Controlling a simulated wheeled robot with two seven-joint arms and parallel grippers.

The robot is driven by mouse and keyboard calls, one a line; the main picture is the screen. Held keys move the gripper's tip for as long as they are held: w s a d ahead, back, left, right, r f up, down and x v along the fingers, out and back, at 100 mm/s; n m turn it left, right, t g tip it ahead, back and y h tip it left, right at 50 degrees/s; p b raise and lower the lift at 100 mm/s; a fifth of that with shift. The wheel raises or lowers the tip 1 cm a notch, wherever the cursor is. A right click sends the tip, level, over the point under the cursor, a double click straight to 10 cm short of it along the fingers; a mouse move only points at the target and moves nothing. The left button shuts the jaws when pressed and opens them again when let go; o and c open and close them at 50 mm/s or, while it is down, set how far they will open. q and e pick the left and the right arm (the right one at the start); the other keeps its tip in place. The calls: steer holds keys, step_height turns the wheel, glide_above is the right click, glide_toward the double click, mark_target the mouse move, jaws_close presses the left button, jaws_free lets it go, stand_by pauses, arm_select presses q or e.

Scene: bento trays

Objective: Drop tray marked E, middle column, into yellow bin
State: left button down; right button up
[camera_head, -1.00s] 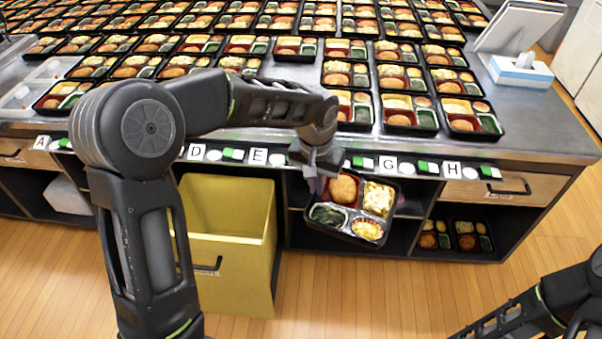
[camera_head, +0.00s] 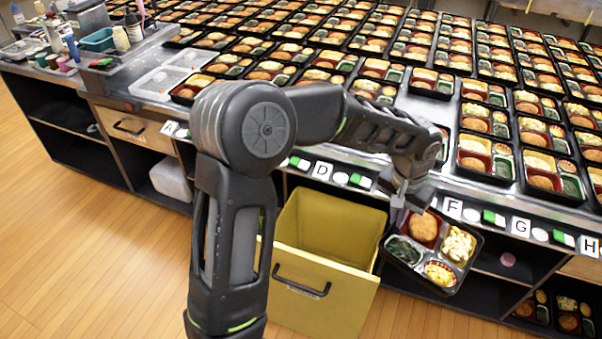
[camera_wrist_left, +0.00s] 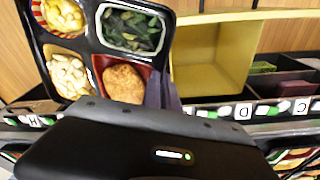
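My left gripper (camera_head: 408,194) is shut on the edge of a black bento tray (camera_head: 402,268) and holds it tilted in front of the counter. The tray holds a brown croquette, greens, a pale salad and a yellow side. It also fills the upper left of the left wrist view (camera_wrist_left: 88,48). The yellow bin (camera_head: 325,222) stands open and empty-looking just left of the tray, and it shows in the wrist view (camera_wrist_left: 212,60). The tray's right-hand neighbours on the counter are apart from it. The E label is hidden behind my arm. My right gripper is out of view.
Rows of bento trays (camera_head: 540,172) cover the counter. Letter labels D (camera_head: 322,171) and F (camera_head: 452,207) run along its front edge. Bottles and a teal container (camera_head: 97,40) stand at the far left. The wooden floor (camera_head: 60,250) is clear at left.

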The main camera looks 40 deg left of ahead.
arm_select(q)
steer(key=shift+w+d, duration=0.1)
steer(key=shift+d, duration=0.15)
steer(key=s+a+n+p, duration=0.1)
steer(key=s+a+n, duration=0.1)
steer(key=a+n, duration=0.8)
steer(key=s+a+n+g+y+p, duration=0.1)
steer(key=a+n, duration=0.9)
steer(key=n, duration=0.2)
steer(key=shift+s+a+r+g, duration=0.3)
steer(key=shift+s+r, duration=0.05)
steer(key=shift+s, duration=0.05)
step_height(320, 180, down, 8)
steer(key=b, duration=0.4)
steer(key=shift+b, duration=0.4)
